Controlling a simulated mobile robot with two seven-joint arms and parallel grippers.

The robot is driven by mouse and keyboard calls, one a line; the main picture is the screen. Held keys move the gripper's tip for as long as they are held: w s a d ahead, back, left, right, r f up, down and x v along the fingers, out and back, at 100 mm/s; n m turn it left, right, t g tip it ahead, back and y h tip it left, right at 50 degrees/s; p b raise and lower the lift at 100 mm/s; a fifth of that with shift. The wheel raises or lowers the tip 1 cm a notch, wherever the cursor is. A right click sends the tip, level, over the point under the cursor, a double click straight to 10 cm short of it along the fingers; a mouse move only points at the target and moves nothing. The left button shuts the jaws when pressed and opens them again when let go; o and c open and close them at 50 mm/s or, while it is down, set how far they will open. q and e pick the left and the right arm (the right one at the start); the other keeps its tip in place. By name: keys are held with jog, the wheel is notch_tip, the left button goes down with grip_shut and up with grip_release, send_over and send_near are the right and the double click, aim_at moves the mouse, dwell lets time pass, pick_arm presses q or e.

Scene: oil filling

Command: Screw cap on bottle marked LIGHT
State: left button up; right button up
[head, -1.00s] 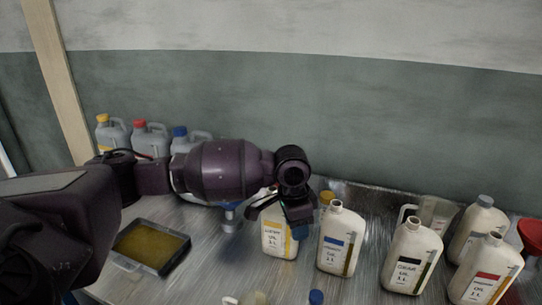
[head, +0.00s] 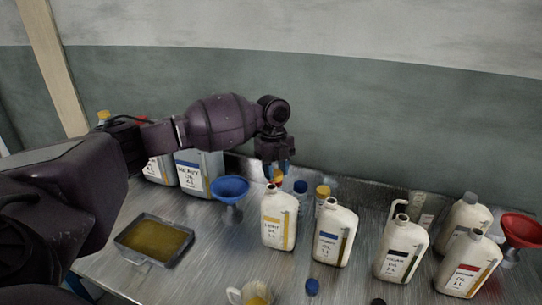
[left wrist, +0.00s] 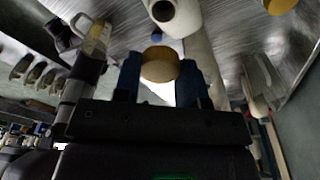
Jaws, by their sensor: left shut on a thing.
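The LIGHT bottle (head: 278,222) is a cream bottle with a yellow label, upright on the metal table in the head view. Its neck looks open. My left gripper (head: 276,171) is just above and behind its neck, shut on a yellow cap (head: 278,177). The left wrist view shows the cap (left wrist: 160,66) between the blue fingers of the gripper (left wrist: 160,72). An open bottle neck (left wrist: 163,10) shows beyond the cap there, apart from it in the picture.
Close to the right stands a cream bottle with a blue label (head: 333,238). A blue funnel (head: 230,187) stands left, a tray (head: 128,238) further left. A blue cap (head: 312,286) lies in front.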

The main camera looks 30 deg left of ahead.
pick_arm(q)
jog(key=shift+w+a+r+m+p, duration=0.35)
jog(key=shift+a+r+m, duration=0.3)
jog(key=shift+m, duration=0.95)
jog(key=shift+w+a+f+b, duration=0.1)
jog(key=shift+a+f+b, duration=0.1)
jog(key=shift+f+b, duration=1.05)
jog(key=shift+a+f+b, duration=0.2)
jog(key=shift+f+b, duration=0.9)
jog(key=shift+b, duration=0.1)
jog(key=shift+f, duration=0.1)
